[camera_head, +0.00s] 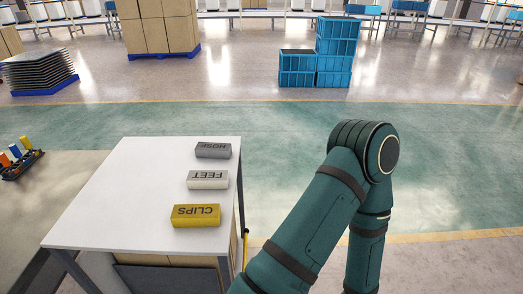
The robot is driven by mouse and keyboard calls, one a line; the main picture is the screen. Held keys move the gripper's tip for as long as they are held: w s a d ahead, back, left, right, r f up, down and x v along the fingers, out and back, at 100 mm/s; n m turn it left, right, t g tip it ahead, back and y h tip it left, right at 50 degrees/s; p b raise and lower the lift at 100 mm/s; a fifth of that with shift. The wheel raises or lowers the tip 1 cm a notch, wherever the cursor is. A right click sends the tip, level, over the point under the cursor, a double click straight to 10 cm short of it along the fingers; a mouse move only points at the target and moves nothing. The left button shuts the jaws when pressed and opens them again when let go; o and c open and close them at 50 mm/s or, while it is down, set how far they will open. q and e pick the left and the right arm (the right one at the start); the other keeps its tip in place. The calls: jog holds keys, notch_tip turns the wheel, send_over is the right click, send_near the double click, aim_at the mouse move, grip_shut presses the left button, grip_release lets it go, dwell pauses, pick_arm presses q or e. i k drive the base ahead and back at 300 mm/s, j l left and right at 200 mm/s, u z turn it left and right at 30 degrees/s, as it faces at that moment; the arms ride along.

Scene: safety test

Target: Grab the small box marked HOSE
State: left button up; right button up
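The small dark grey box marked HOSE (213,150) lies on the white tabletop (120,190), near its far right corner. A light grey box marked FEET (208,180) lies in front of it, and a yellow box marked CLIPS (196,215) lies nearer still. The three boxes form a row with gaps between them, along the right side of the top. One of my arms, dark green, rises from the bottom edge to the right of the table and bends back down at its elbow. Neither of my grippers is in view. Nothing touches the HOSE box.
The left part of the tabletop is bare. Blue crates (334,60) stand stacked on the floor at the back. Cardboard boxes (158,25) on a blue pallet and a stack of grey sheets (38,70) stand at the back left. The green floor behind the table is clear.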

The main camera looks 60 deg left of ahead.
aim_at(203, 149)
jog(key=i+l+u, duration=0.2)
jog(key=i, duration=0.3)
jog(key=i+l+u, duration=0.2)
jog(key=i+l, duration=0.15)
jog(key=i+j+u, duration=0.1)
jog(key=i+u, duration=0.15)
jog(key=u, duration=0.2)
jog(key=i+u, duration=0.25)
jog(key=u, duration=0.25)
jog(key=i+l+u, duration=0.1)
jog(key=i+u, duration=0.15)
jog(key=u, duration=0.2)
jog(key=i+u, duration=0.25)
jog(key=u, duration=0.15)
jog(key=i+l+u, duration=0.1)
jog(key=i+u, duration=0.3)
jog(key=i+l+u, duration=0.15)
jog(key=u, duration=0.25)
